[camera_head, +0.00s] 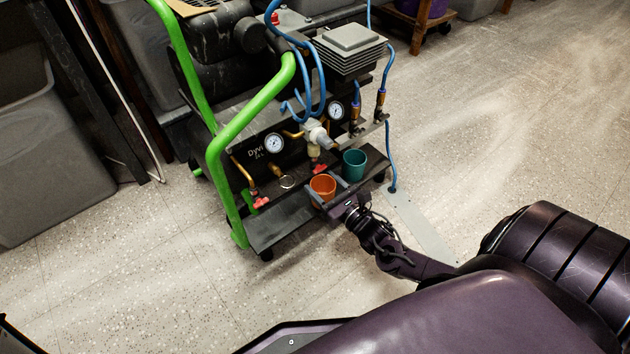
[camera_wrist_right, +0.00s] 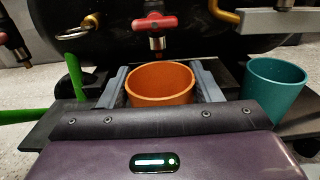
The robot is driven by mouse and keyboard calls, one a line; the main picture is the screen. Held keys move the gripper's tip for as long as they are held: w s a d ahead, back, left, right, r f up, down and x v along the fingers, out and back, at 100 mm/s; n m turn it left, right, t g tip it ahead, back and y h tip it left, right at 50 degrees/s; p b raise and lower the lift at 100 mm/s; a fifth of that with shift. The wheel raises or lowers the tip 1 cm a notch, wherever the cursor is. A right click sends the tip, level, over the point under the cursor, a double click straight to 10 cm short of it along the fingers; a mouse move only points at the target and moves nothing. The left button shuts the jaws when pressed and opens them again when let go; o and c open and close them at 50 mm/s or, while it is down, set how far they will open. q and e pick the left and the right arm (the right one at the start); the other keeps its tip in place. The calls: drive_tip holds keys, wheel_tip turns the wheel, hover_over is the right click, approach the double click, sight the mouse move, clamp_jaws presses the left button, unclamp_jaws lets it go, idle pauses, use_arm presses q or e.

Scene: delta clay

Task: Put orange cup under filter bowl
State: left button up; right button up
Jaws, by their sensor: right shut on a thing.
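The orange cup (camera_head: 323,186) stands upright at the front of the compressor's dark lower shelf. It also shows in the right wrist view (camera_wrist_right: 161,84). My right gripper (camera_head: 328,192) reaches in from the front right and is shut on the orange cup, with one grey finger on each side of it in the wrist view (camera_wrist_right: 162,88). The filter bowl (camera_head: 317,137) is on the pale filter unit above and behind the cup. A red-handled valve (camera_wrist_right: 156,24) hangs just behind and above the cup. My left gripper is not in view.
A teal cup (camera_head: 354,164) stands on the shelf to the right of the orange cup. The green tube frame (camera_head: 238,124) rises at the left. Gauges, brass fittings and blue hoses (camera_head: 309,88) crowd above the shelf (camera_head: 277,223). The floor in front is clear.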

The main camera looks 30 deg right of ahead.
sight(316, 182)
drive_tip(key=shift+w+b, duration=0.3)
drive_tip(key=shift+w, duration=0.15)
drive_tip(key=w+b, duration=0.2)
drive_tip(key=w, duration=0.1)
drive_tip(key=shift+a+f, duration=0.15)
drive_tip(key=shift+s+f+b, duration=0.1)
drive_tip(key=shift+f+b, duration=0.5)
drive_tip(key=shift+f, duration=0.05)
drive_tip(key=shift+r, duration=0.15)
drive_tip(key=shift+f, duration=0.2)
drive_tip(key=o, duration=1.1)
drive_tip(key=shift+c, duration=0.2)
